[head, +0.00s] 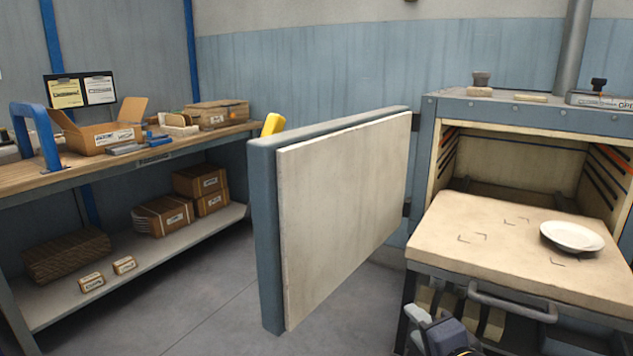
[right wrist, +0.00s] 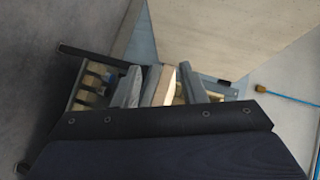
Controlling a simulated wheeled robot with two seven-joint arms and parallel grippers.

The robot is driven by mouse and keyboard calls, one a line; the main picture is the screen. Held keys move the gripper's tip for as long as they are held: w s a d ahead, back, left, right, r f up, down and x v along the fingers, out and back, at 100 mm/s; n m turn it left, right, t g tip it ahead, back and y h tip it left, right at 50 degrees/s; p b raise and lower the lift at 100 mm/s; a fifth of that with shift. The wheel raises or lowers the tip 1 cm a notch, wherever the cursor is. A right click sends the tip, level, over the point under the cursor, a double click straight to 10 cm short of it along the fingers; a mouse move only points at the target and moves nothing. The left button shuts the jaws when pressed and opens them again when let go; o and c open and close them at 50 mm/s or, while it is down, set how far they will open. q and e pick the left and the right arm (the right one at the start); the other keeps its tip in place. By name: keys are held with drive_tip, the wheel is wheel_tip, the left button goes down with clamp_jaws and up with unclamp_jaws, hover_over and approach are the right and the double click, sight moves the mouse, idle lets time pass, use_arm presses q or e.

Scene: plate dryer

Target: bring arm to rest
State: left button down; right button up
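My right gripper (head: 418,326) shows at the bottom of the head view, low in front of the dryer and below its slab's front bar handle. In the right wrist view its two grey fingers (right wrist: 160,70) stand apart with nothing seen held between them; wooden slats or blocks show behind them. My left gripper is not in view. A white plate (head: 572,237) lies flat on the right part of the pale slab (head: 450,232) in front of the dryer's open chamber.
The dryer (head: 530,110) has its thick door (head: 345,195) swung wide open to the left. The slab's bar handle (head: 510,303) juts out just above my right gripper. A workbench (head: 60,177) with boxes stands at left. Floor (head: 190,305) between bench and door is clear.

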drive_tip(key=s+d+f+n+g, duration=0.1)
drive_tip(key=s+f+n+g, duration=0.25)
drive_tip(key=s, duration=0.25)
drive_tip(key=s+d+f+n+g+y, duration=0.1)
drive_tip(key=s+d+f+n+g, duration=0.1)
drive_tip(key=s+f+n, duration=0.3)
drive_tip(key=s+d+f+n+g, duration=0.1)
drive_tip(key=s+n+g, duration=0.2)
drive_tip(key=s, duration=0.5)
wheel_tip(320, 180, up, 25)
drive_tip(key=p, duration=2.6)
drive_tip(key=shift+s+r, duration=0.2)
drive_tip(key=shift+s, duration=0.05)
